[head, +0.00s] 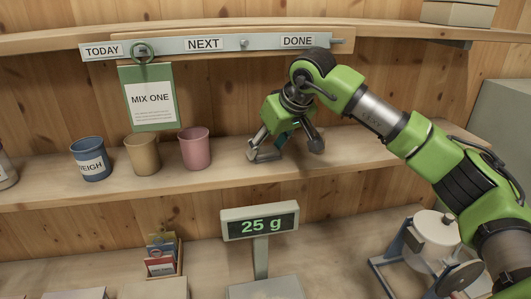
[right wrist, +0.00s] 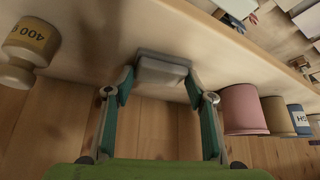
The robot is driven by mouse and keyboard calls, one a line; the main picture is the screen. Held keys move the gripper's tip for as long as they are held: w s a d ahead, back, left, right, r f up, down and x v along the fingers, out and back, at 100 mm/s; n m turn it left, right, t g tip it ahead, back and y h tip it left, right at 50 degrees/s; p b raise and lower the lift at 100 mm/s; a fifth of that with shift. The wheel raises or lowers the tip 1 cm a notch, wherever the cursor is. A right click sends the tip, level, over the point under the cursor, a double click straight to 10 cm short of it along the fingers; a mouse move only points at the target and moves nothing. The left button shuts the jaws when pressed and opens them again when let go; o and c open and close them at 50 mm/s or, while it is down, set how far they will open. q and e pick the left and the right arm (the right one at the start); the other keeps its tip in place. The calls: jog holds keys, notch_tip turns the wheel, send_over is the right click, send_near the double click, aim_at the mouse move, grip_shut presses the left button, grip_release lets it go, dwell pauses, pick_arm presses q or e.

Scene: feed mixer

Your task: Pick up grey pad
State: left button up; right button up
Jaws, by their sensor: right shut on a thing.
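The grey pad (right wrist: 162,70) is a small block with rounded edges in the right wrist view. It sits between the fingertips of my right gripper (right wrist: 160,80), which is shut on it. In the head view my right gripper (head: 286,150) reaches down to the wooden shelf, to the right of the pink cup. The pad is hard to tell apart from the grey fingers there. I cannot tell whether the pad still touches the shelf. My left gripper is not in view.
A pink cup (head: 195,148), a tan cup (head: 142,155) and a blue cup (head: 91,158) stand left on the shelf (head: 60,190). A scale display (head: 260,221) reading 25 g stands below.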

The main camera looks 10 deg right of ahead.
jog(key=shift+f, duration=0.1)
jog(key=shift+b, duration=0.7)
jog(key=shift+s+d+b, duration=0.2)
jog(key=shift+s+b, duration=0.1)
jog(key=shift+b, duration=0.05)
jog(key=shift+c, duration=0.6)
jog(key=s+d+b, duration=0.3)
jog(key=s, duration=0.4)
jog(key=s+d+b, duration=0.3)
jog(key=s+b, duration=0.1)
jog(key=s, duration=0.4)
jog(key=shift+s+d, duration=0.25)
jog(key=shift+s, duration=0.3)
jog(key=shift+r, duration=0.2)
jog(key=shift+o, duration=0.5)
jog(key=shift+f, duration=0.1)
